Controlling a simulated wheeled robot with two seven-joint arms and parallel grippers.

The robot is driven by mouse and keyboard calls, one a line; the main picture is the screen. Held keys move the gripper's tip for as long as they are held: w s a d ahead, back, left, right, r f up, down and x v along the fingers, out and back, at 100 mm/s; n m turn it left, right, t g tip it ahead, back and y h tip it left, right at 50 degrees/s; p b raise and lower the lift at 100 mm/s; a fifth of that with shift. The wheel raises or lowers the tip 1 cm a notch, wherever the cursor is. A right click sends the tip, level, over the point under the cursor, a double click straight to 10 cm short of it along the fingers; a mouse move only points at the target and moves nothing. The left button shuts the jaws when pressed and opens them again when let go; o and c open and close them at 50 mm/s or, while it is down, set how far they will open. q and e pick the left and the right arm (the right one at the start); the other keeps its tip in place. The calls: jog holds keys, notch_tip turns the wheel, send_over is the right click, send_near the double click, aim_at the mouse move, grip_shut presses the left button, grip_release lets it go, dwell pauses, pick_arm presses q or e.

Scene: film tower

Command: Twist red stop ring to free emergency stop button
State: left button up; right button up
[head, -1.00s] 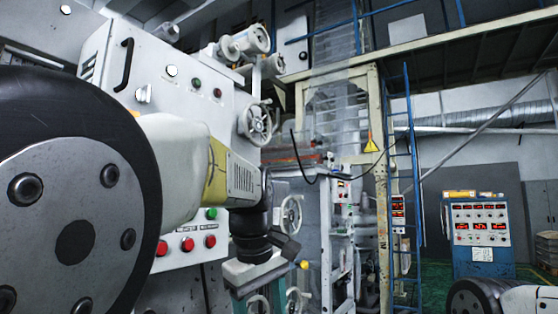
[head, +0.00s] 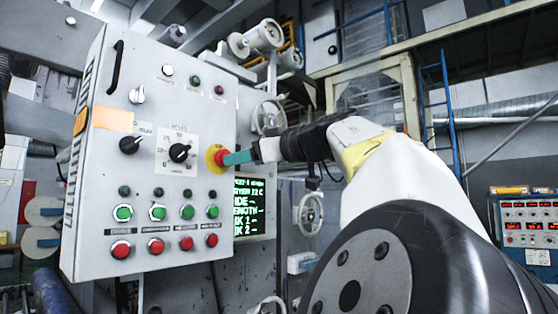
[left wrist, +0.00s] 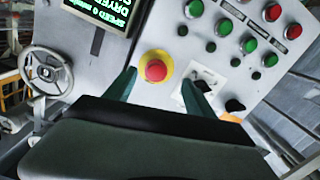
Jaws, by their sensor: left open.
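The red stop ring (head: 222,156) is a round red head on a yellow disc (head: 211,158), at the right side of the grey control panel's front. It also shows in the left wrist view (left wrist: 156,70), near the middle. My left gripper (left wrist: 160,77) is open, with one teal finger on each side of the red head and gaps visible between. In the head view, my left gripper (head: 238,158) reaches the ring from the right; a teal finger overlaps its edge. I cannot tell whether it touches. My right gripper is not in view.
A black selector knob (head: 180,152) is close left of the ring; in the wrist view it lies by the right finger. Green buttons (head: 187,212) and red buttons (head: 186,244) sit below. A display (head: 250,207) and a handwheel (head: 268,116) are to the right.

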pick_arm(q)
jog(key=x, duration=0.2)
jog(key=r+x, duration=0.1)
jog(key=x, duration=0.4)
jog(key=shift+w+a+r, duration=0.15)
jog(key=shift+w+a, duration=0.05)
jog(key=shift+w, duration=0.2)
